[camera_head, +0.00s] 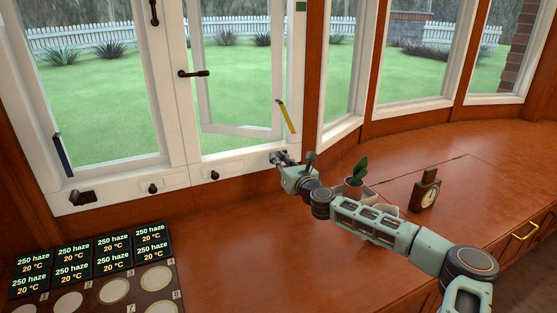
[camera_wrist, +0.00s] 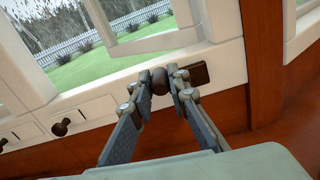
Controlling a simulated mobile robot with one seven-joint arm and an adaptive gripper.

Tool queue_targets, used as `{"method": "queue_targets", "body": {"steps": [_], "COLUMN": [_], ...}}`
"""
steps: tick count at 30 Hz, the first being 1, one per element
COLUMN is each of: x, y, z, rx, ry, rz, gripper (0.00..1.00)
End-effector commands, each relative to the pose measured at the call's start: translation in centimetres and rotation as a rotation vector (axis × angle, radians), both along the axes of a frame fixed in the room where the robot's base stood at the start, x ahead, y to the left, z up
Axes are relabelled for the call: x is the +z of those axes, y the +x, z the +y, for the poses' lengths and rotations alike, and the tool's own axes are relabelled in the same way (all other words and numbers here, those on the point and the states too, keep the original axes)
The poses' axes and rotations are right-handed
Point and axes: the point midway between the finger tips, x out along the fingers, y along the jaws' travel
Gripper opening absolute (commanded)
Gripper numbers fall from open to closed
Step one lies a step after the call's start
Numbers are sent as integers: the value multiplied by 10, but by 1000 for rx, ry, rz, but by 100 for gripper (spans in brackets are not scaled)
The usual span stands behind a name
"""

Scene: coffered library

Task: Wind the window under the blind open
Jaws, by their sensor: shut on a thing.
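My gripper (camera_head: 280,159) is at the white sill below the right-hand sash of the near window. In the wrist view its fingers (camera_wrist: 160,84) are closed around the dark round knob (camera_wrist: 159,80) of a winder, whose dark block (camera_wrist: 199,74) sits just right on the sill. The white-framed sash (camera_head: 240,130) above stands at an angle to its frame, swung outward with a gap; its lower corner also shows in the wrist view (camera_wrist: 150,43). A dark latch handle (camera_head: 194,73) is on the post to its left. I cannot make out a blind.
Another winder (camera_head: 82,197) and small dark knobs (camera_head: 153,188) line the sill to the left. A potted plant (camera_head: 355,179) and a clock (camera_head: 425,190) stand on the wooden counter (camera_head: 230,240) near my arm. Labelled dark boxes (camera_head: 80,262) are at lower left.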

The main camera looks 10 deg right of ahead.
Motion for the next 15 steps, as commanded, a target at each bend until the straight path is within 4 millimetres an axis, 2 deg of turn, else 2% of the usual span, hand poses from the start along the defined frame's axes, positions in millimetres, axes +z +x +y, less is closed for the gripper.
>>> {"method": "queue_targets", "body": {"steps": [10, 11, 15], "x": [1, 1, 0], "y": [1, 1, 0], "z": [-2, -2, -1], "rx": [-3, -3, -3], "ry": [1, 1, 1], "rz": [0, 0, 0], "gripper": [0, 16, 32]}}
